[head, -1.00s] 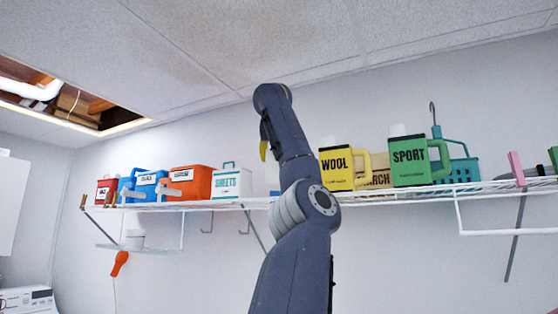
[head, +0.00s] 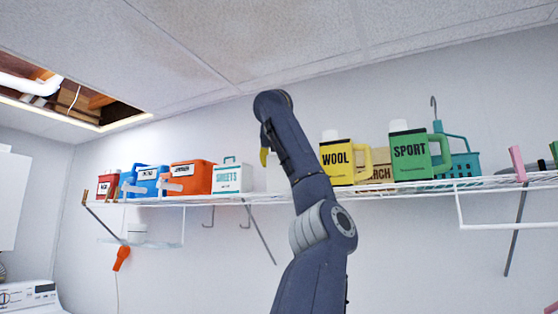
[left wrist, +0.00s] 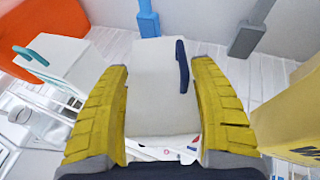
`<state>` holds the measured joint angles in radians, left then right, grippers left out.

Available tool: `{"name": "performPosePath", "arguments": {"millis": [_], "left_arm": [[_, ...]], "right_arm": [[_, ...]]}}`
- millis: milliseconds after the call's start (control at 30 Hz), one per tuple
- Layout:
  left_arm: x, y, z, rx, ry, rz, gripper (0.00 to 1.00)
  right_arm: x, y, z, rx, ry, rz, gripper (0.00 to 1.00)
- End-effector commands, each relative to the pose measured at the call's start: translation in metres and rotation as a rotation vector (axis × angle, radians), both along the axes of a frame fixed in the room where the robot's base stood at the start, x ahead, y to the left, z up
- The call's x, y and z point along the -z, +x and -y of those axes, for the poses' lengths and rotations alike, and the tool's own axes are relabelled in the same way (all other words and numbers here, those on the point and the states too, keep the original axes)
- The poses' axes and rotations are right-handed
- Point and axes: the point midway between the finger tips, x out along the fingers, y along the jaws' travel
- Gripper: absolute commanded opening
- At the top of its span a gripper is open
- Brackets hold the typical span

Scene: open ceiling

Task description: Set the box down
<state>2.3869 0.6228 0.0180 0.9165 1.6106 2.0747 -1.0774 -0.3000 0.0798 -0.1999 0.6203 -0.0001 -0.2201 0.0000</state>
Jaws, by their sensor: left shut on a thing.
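My left gripper (head: 264,156) is up at the wire shelf in the head view, with one yellow finger showing. In the left wrist view its two yellow fingers (left wrist: 160,88) are shut on a white box (left wrist: 155,100) with a dark blue handle on its right edge. Most of this box is hidden behind my arm in the head view. The white wire shelf (head: 215,201) runs along the wall. I cannot tell whether the box touches it. My right gripper is not in view.
Left of my arm on the shelf stand a white sheets box (head: 234,178), an orange container (head: 192,178) and blue and red ones. To the right are a yellow WOOL jug (head: 338,163), a green SPORT jug (head: 409,157) and a teal basket (head: 461,164).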

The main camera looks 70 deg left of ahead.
Motion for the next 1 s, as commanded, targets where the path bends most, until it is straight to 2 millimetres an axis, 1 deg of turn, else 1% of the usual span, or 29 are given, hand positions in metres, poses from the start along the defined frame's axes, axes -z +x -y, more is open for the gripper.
{"name": "performPosePath", "arguments": {"millis": [233,267,433,467,800,933,1000], "left_arm": [[0.001,0.0,0.001,0.0,0.003,0.001,0.15],[0.002,0.0,0.0,0.0,0.001,0.001,0.64],[0.002,0.0,0.0,0.0,0.0,0.001,0.84],[0.002,0.0,0.0,0.0,0.0,0.001,0.86],[0.0,0.0,0.0,0.0,0.0,0.0,0.86],[-0.007,-0.005,0.014,0.001,0.002,0.004,0.86],[-0.012,-0.008,0.024,0.002,0.003,0.004,0.86]], "right_arm": [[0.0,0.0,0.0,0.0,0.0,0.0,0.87],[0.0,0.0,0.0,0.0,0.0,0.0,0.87],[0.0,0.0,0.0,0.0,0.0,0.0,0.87],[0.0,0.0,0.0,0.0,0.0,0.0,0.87],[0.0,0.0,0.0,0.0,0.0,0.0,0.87],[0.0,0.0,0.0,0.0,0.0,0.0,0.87],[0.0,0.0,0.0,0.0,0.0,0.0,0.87]]}}
